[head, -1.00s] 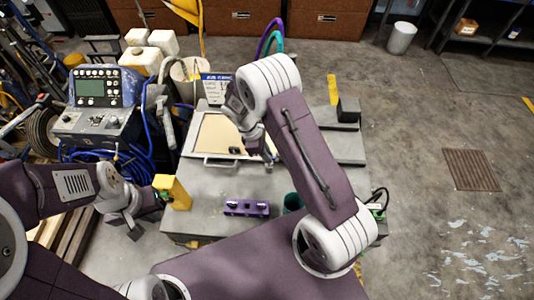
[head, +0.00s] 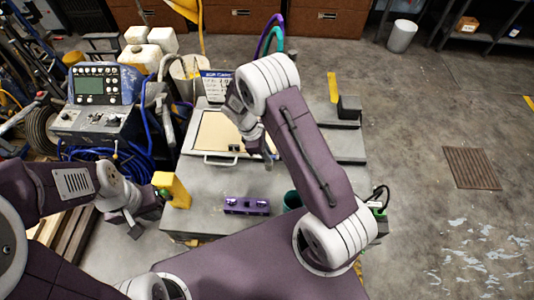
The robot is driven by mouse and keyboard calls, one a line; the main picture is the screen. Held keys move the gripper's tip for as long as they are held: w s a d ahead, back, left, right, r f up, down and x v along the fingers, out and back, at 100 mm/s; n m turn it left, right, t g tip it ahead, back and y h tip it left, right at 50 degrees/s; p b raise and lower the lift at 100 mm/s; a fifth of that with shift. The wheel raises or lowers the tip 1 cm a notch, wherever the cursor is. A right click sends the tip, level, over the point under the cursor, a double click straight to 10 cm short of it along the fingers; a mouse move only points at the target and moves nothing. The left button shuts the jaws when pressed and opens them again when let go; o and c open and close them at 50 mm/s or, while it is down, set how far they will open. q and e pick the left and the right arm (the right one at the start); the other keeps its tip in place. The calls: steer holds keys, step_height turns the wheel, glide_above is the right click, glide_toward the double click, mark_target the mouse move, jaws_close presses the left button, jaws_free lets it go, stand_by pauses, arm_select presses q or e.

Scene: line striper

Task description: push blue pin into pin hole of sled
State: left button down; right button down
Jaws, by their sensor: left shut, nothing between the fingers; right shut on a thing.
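My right gripper (head: 265,150) hangs over the right part of the tan panel (head: 217,133), which lies in a light frame on the grey table. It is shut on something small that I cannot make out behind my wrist. My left gripper (head: 131,221) is shut and empty, off the table's left edge, beside a yellow block (head: 172,188). I cannot make out the blue pin or the pin hole, and I cannot tell which part is the sled. A small dark piece (head: 234,149) sits at the panel's front, by a pale bar handle (head: 219,161).
A purple block (head: 246,205) with small knobs sits near the table's front. A dark green cup (head: 292,200) stands right of it, partly behind my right arm. A control console (head: 100,100) stands at the left. Bare grey table (head: 215,185) lies around the purple block.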

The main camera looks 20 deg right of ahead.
steer(key=shift+f, duration=0.2)
steer(key=c, duration=1)
jaws_free()
steer(key=shift+r, duration=0.1)
steer(key=p+v, duration=0.6)
steer(key=v, duration=0.1)
